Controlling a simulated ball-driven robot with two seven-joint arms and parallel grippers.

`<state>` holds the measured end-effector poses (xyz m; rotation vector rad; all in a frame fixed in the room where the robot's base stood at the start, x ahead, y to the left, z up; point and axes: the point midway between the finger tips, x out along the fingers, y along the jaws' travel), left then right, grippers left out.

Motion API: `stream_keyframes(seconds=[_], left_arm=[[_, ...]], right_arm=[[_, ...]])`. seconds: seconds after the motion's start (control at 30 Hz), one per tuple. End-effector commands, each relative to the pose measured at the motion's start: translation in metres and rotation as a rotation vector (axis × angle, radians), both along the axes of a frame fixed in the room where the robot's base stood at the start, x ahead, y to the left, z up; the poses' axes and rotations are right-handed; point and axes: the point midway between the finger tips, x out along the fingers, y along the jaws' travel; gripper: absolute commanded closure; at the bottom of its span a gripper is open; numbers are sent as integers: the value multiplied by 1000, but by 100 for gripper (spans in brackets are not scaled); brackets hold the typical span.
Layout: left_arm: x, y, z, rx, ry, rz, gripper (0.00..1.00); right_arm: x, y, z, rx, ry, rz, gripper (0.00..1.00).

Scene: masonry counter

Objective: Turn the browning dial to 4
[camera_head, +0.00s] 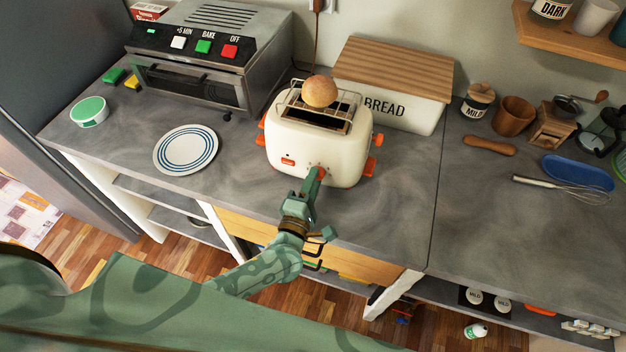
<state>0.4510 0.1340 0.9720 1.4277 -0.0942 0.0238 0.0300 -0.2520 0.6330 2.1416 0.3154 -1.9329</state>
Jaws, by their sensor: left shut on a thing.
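The cream toaster (283,142) stands on the grey counter, with a wire rack and a round bun (319,91) on top. Orange levers and knobs show on its sides, and an orange button is on its front at left. The browning dial (322,172) is on the front at right, mostly covered by my gripper. My left gripper (315,178) reaches up from below and is shut on the dial. The dial's numbers are too small to read. My right gripper is not in view.
A toaster oven (205,60) stands at back left, and a striped plate (186,149) lies in front of it. A bread box (395,85) is close behind the toaster at right. The counter (400,200) to the toaster's right is clear.

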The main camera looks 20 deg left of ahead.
Motion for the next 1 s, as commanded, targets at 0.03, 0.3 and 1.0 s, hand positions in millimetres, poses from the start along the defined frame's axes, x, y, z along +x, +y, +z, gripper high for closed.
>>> stream_keyframes(seconds=[0.03,0.3,1.0], left_arm=[[-1,0,1,42,2,0,93],[-1,0,1,299,-6,-1,93],[-1,1,1,862,-25,-5,93]], right_arm=[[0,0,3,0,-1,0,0],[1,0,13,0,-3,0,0],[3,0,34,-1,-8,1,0]])
